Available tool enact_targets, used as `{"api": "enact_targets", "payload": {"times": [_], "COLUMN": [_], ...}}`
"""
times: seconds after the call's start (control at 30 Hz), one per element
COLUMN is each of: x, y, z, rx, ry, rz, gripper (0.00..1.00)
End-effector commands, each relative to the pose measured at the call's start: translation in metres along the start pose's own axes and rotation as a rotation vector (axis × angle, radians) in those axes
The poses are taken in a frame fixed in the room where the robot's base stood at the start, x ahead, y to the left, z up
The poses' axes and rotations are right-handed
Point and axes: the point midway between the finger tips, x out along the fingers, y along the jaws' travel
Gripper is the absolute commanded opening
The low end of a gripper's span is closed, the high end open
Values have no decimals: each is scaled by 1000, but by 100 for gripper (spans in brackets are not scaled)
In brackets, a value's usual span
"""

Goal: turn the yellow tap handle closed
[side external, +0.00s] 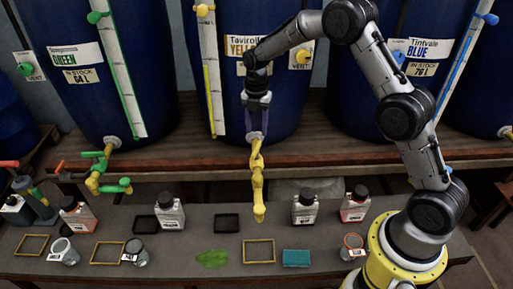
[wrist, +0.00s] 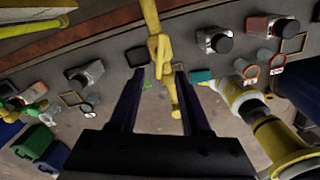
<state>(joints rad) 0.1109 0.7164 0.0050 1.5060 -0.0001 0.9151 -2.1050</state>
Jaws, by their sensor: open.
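The yellow tap (side external: 258,180) hangs from the front of the middle blue vat, labelled YELLOW, and reaches down over the bench. In the wrist view the yellow tap (wrist: 160,46) runs down from the top between my fingers, with a longer yellow arm (wrist: 174,100) reaching toward me. I cannot clearly tell the handle from the spout. My gripper (side external: 257,132) points down at the upper part of the tap in the side view. Its two purple fingers are apart, one on each side of the tap in the wrist view (wrist: 158,72). Whether either finger touches it is unclear.
A green tap (side external: 108,178) stands out at the left. The bench (side external: 170,262) below holds several bottles, jars, dark pads and yellow frames, a green patch (side external: 212,258) and a teal block (side external: 296,258). The wooden shelf (side external: 190,150) under the vats is close behind the tap.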

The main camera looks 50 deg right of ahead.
Motion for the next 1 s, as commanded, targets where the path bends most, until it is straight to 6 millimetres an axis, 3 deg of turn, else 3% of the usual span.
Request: {"api": "enact_targets", "payload": {"times": [0.2,0.43,0.6,0.9,1.0], "x": [44,77,87,88,88], "y": [-1,0,0,0,0], "z": [0,0,0,0,0], "rx": [0,0,0,0,0], "ry": [2,0,0,-1,-1], "rz": [-3,-1,1,1,1], "gripper": [48,48,48,48,30]}}
